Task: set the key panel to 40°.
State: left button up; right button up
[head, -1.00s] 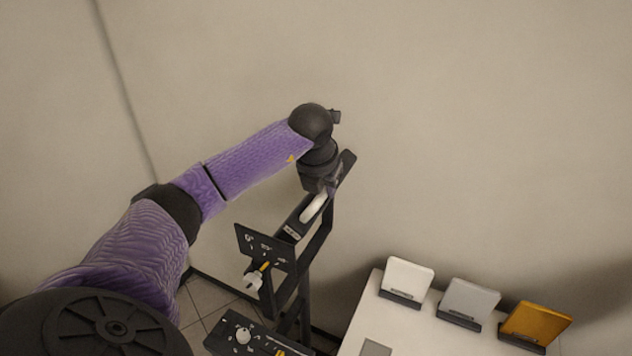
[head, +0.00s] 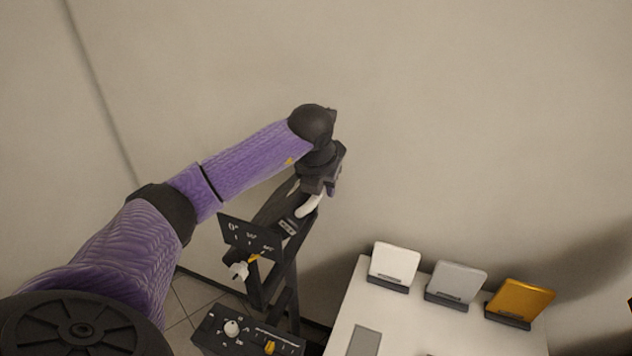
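The dark frame of the light fixture (head: 283,270) stands in the lower middle, with a white handle (head: 307,206) near its top. A black scale plate (head: 247,238) with white degree marks is fixed to its left side. A yellow pointer (head: 253,258) with a white knob (head: 238,271) sits at the plate's lower edge, towards the right-hand marks; the exact reading is too small to tell. My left gripper (head: 318,190) points down at the upper end of the white handle. Its fingers are too dark to tell whether they are closed on it. My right gripper is out of view.
A black control box (head: 240,338) with a white knob and a yellow slider is below the plate. A white table (head: 345,322) at lower right carries white, grey and orange panels (head: 520,300) in dark stands. Bare wall lies behind my gripper.

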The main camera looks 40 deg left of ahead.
pick_arm(q)
jog(key=shift+o, duration=1.1)
jog(key=shift+w+d+f, duration=0.15)
jog(key=shift+d, duration=0.25)
jog(key=shift+o, duration=0.8)
jog(key=shift+w+d, duration=0.15)
jog(key=shift+d, duration=0.05)
jog(key=shift+a, duration=0.15)
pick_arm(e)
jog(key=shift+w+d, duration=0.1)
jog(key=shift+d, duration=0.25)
pick_arm(q)
jog(key=shift+r, duration=0.2)
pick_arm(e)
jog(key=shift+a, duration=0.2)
pick_arm(q)
jog(key=b+v, duration=0.1)
jog(key=v, duration=0.9)
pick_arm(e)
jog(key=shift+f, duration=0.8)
pick_arm(q)
jog(key=shift+a, duration=0.1)
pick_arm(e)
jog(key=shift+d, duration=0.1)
